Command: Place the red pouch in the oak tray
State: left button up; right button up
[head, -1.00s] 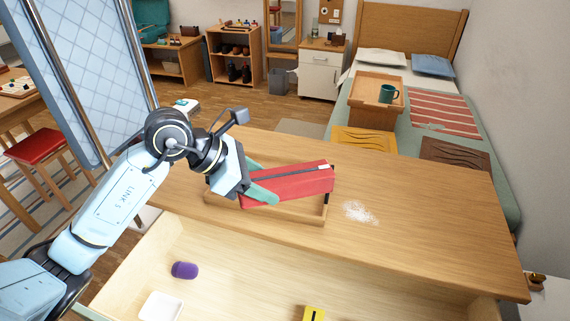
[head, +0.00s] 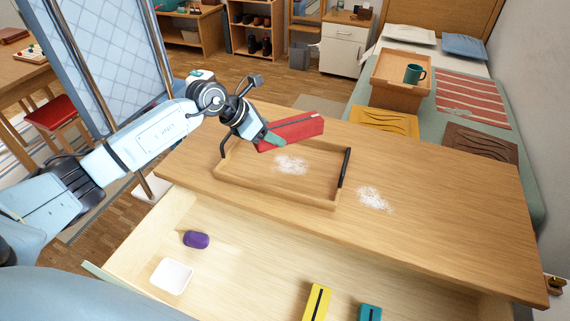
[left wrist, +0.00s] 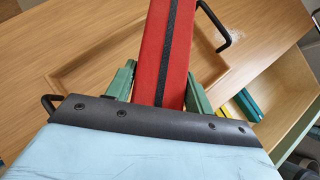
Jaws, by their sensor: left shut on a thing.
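The red pouch (head: 294,131), long with a dark zip strip, is held by its near end in my left gripper (head: 272,140). The green fingers are shut on it. In the left wrist view the pouch (left wrist: 165,50) runs away from between the fingers (left wrist: 158,90). The oak tray (head: 268,194), a shallow wooden tray with black handles, sits on the desk top. In the head view the pouch is over the tray's far edge; it looks raised, though the exact gap is unclear. White powder (head: 291,165) lies in the tray. My right gripper is not in view.
An open drawer in front holds a purple object (head: 196,240), a white dish (head: 171,276), a yellow item (head: 317,301) and a teal item (head: 369,312). More white powder (head: 374,198) lies on the desk right of the tray. The desk's right side is otherwise clear.

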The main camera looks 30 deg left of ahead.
pick_arm(q)
jog(key=shift+w+a+f, duration=0.15)
jog(key=shift+w+a, duration=0.1)
jog(key=shift+a, duration=0.1)
jog(key=b, duration=0.1)
send_over(271, 168)
notch_tip(271, 168, down, 5)
jog(key=shift+f, duration=0.2)
notch_tip(271, 168, down, 4)
jog(key=shift+r+b, duration=0.1)
jog(key=shift+b, duration=0.4)
jog(key=shift+f, duration=0.45)
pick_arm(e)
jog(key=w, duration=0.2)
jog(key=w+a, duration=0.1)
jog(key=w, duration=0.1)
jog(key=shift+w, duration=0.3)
pick_arm(q)
jog(key=shift+f, duration=0.1)
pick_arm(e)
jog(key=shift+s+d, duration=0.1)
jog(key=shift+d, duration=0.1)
pick_arm(q)
jog(key=o, duration=1.1)
jog(key=shift+o, duration=0.2)
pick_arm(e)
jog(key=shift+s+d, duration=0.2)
